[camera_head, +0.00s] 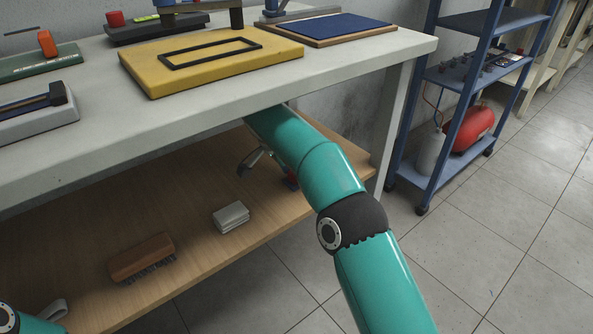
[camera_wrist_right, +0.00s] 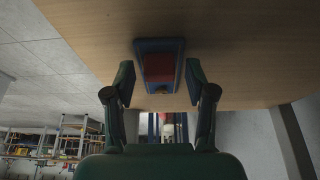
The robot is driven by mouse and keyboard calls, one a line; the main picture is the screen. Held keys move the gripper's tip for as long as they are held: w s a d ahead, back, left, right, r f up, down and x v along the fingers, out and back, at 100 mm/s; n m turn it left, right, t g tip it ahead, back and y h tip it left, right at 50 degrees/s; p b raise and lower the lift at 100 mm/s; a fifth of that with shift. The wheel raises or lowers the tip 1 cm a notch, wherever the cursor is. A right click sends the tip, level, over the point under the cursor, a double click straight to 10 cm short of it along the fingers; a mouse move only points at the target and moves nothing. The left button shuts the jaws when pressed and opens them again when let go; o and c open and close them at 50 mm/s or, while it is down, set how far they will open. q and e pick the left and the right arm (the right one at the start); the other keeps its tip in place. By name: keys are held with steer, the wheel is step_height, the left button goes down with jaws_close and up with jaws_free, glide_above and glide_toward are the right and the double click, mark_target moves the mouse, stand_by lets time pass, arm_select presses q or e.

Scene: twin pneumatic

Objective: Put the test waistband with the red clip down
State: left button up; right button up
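A blue-edged piece with a red face (camera_wrist_right: 159,66) is on the wooden lower shelf in the right wrist view, taken here as the clip of the waistband. A small red and blue bit (camera_head: 291,182) shows beside my right arm in the head view, mostly hidden by it. My right gripper (camera_wrist_right: 158,82) has its fingers apart on either side of this piece, with small gaps at both sides. In the head view only part of the right gripper (camera_head: 248,163) shows. No waistband strap is clear. Part of my left arm shows at bottom left; its gripper does not.
The wooden lower shelf (camera_head: 190,235) also bears a brush (camera_head: 143,258), a grey stacked block (camera_head: 230,217) and a grey bent strip (camera_head: 53,309). The table (camera_head: 350,62) overhangs it, with a yellow board (camera_head: 215,70) on top. A blue rack (camera_head: 420,180) stands right.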

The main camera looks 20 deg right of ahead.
steer(key=shift+d, duration=0.1)
steer(key=shift+s+r+p, duration=0.1)
steer(key=shift+r+p, duration=0.55)
steer(key=s+a, duration=0.1)
steer(key=a, duration=0.3)
steer(key=s+a, duration=0.1)
steer(key=a, duration=0.2)
steer(key=s+a, duration=0.2)
steer(key=a, duration=0.2)
steer(key=shift+s+a+f+b, duration=0.1)
steer(key=shift+a+b, duration=0.2)
steer(key=shift+a, duration=0.05)
